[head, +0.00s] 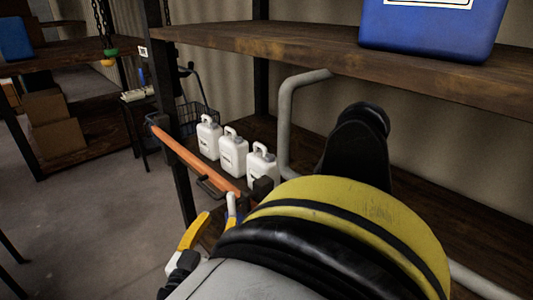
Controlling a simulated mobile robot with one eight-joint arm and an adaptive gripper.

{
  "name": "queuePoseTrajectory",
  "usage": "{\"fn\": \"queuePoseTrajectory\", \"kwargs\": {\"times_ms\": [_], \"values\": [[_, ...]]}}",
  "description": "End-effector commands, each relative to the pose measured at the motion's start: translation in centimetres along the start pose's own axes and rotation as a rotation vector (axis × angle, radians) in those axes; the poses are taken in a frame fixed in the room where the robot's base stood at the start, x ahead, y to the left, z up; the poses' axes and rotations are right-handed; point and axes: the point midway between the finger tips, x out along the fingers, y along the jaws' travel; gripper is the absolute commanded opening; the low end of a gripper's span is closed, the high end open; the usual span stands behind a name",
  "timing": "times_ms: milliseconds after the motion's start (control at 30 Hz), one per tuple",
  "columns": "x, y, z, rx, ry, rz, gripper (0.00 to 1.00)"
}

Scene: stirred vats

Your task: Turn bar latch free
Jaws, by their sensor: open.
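The bar latch is an orange bar (190,155) that runs slanting across the front of the shelf bay, from the dark post at left down toward the right. A black handle (211,188) sits on its near side, close to its right end. A dark block (262,188) stands beside that right end; whether the bar rests in it is unclear. My gripper (212,219) is open, with its yellow and white fingers just below the bar's right end. It appears empty. Whether a finger touches the bar or handle is unclear. My arm hides the area to the right.
Several white jugs (233,153) stand on the shelf behind the bar. A grey bent pipe (286,120) rises behind them. A wooden shelf (300,45) with a blue container (428,28) is above. Open floor (110,235) lies at left, with cardboard boxes (45,108) beyond.

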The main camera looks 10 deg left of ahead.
Motion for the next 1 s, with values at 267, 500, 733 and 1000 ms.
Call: {"fn": "queuePoseTrajectory", "kwargs": {"times_ms": [267,500,733,1000], "values": [[5.7,0.2,0.3,-0.002,-0.002,0.005,0.41],[8.7,0.1,0.1,-0.003,-0.002,0.003,0.41],[9.2,0.1,0.0,-0.003,-0.002,0.001,0.41],[9.2,0.1,0.0,-0.003,-0.002,0.001,0.00]]}}
